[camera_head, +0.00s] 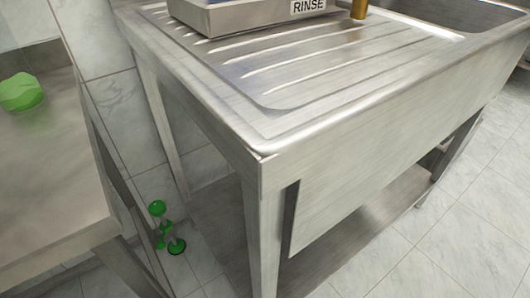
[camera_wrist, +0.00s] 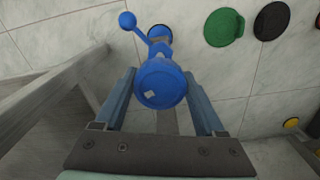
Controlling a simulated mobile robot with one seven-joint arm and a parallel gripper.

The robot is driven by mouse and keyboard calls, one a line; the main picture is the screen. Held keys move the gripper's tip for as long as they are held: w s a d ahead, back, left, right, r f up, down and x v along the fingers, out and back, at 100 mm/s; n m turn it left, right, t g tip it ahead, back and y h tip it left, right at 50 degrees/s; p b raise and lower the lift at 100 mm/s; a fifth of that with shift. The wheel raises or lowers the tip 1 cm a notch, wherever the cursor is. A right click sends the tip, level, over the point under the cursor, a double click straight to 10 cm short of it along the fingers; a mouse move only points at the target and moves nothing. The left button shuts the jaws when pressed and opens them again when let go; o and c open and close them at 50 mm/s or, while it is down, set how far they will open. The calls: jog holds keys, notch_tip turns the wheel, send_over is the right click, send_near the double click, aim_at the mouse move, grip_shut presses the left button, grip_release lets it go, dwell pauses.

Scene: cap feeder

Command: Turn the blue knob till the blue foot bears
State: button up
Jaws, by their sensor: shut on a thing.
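In the wrist view the blue knob (camera_wrist: 160,86) is a round blue cap with a small pale mark on its face. My gripper (camera_wrist: 161,92) has one finger on each side of the knob and is shut on it. Behind the knob a blue stem leads to a round blue foot (camera_wrist: 159,31), partly hidden by the stem. A blue ball (camera_wrist: 127,20) on a thin arm sticks out to the upper left. I cannot tell whether the foot touches the tiles. The head view shows neither the blue parts nor my gripper.
A green disc (camera_wrist: 224,27), a dark disc (camera_wrist: 271,21) and a yellow disc (camera_wrist: 291,122) show on the right. A metal leg (camera_wrist: 62,92) runs along the left. The head view shows a steel sink unit (camera_head: 345,175), a green knob (camera_head: 20,92) and a green foot (camera_head: 177,246).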

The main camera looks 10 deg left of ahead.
jog(key=o, duration=1.2)
notch_tip(320, 180, up, 7)
jog(key=p, duration=0.8)
jog(key=shift+r, duration=0.15)
